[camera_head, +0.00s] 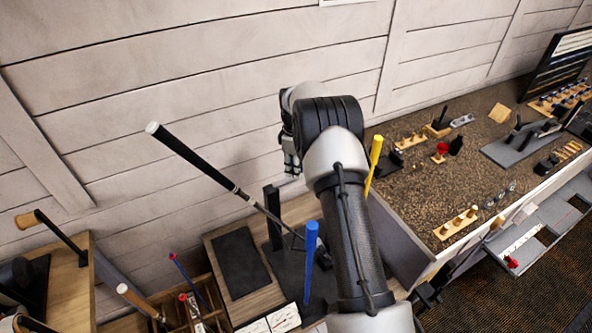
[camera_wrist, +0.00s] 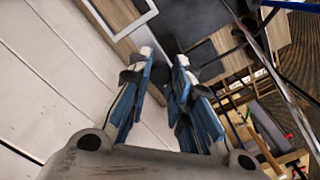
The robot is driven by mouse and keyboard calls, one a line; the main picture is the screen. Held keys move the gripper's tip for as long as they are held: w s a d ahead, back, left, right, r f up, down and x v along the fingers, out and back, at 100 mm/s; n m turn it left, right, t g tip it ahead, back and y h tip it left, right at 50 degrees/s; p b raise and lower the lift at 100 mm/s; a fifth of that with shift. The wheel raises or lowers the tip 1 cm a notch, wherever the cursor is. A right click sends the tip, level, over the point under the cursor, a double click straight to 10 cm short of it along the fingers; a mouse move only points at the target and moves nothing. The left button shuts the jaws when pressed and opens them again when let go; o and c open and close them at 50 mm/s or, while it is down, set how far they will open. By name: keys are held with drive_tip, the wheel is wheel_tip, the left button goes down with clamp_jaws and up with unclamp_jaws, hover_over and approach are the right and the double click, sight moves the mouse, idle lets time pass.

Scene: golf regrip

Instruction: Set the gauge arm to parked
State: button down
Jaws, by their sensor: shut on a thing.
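My gripper (camera_head: 291,168) hangs in front of the plank wall, partly covered by my arm. In the wrist view its blue-sided fingers (camera_wrist: 166,62) are a little apart, with a dark part (camera_wrist: 160,73) between them, whose outline is unclear. A black upright post (camera_head: 272,217) stands just below my gripper in the head view, on a dark base beside a golf club with a black grip (camera_head: 190,157). I cannot tell for certain which part is the gauge arm, or its setting.
A blue upright grip (camera_head: 310,245) and a yellow one (camera_head: 375,160) stand beside my arm. A dark mat (camera_head: 240,262) lies on the wooden bench. A brown speckled worktop (camera_head: 415,185) with small wooden racks is at the right. The wall is close behind my gripper.

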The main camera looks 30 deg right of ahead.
drive_tip(key=shift+w+n, duration=0.2)
drive_tip(key=shift+n, duration=0.1)
drive_tip(key=c, duration=1.4)
unclamp_jaws()
wheel_tip(320, 180, up, 12)
drive_tip(key=shift+r, duration=0.1)
